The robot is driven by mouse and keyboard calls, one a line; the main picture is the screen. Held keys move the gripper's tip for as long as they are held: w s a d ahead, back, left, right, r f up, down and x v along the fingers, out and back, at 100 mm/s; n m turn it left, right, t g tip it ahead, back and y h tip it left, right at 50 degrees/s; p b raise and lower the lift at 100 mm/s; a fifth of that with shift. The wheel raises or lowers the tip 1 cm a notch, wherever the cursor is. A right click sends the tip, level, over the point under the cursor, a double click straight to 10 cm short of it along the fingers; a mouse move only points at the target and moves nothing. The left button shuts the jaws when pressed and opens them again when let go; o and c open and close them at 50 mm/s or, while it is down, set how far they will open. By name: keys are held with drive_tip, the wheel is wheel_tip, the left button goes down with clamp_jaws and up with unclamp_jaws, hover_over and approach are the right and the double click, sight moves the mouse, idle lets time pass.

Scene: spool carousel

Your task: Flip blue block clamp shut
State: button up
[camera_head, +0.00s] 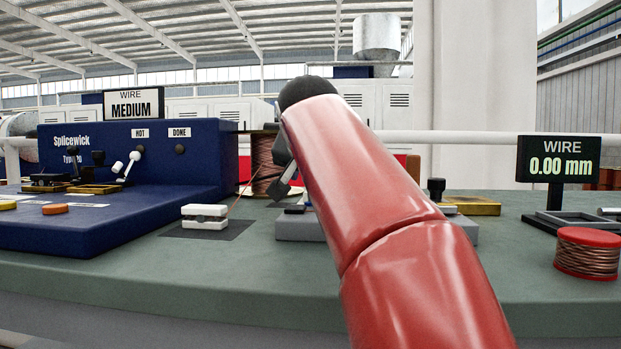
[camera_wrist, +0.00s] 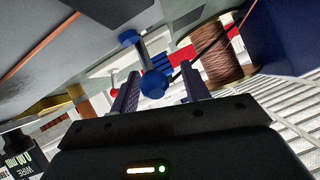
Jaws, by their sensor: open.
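In the wrist view a blue lever with a round blue knob (camera_wrist: 153,84) shows between the two fingers of my gripper (camera_wrist: 160,70). The lever slants up to a blue pivot end (camera_wrist: 130,38). My gripper is open. I cannot tell whether a finger touches the knob. In the head view my gripper (camera_head: 284,180) is a dark shape just left of my red arm, above a low grey block (camera_head: 295,229). My arm hides most of this block, and the blue lever does not show there.
A copper spool (camera_wrist: 215,55) stands close beyond the fingers. At left are a dark blue Splicewick machine (camera_head: 190,165) and a white block (camera_head: 204,217) on a dark mat. At right are a 0.00 mm display (camera_head: 558,160) and a red-topped spool (camera_head: 588,253). The front bench is clear.

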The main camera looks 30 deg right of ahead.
drive_tip(key=v, duration=0.6)
drive_tip(key=shift+s+a+r+p, duration=0.15)
drive_tip(key=shift+s+p, duration=0.05)
drive_tip(key=shift+p, duration=0.1)
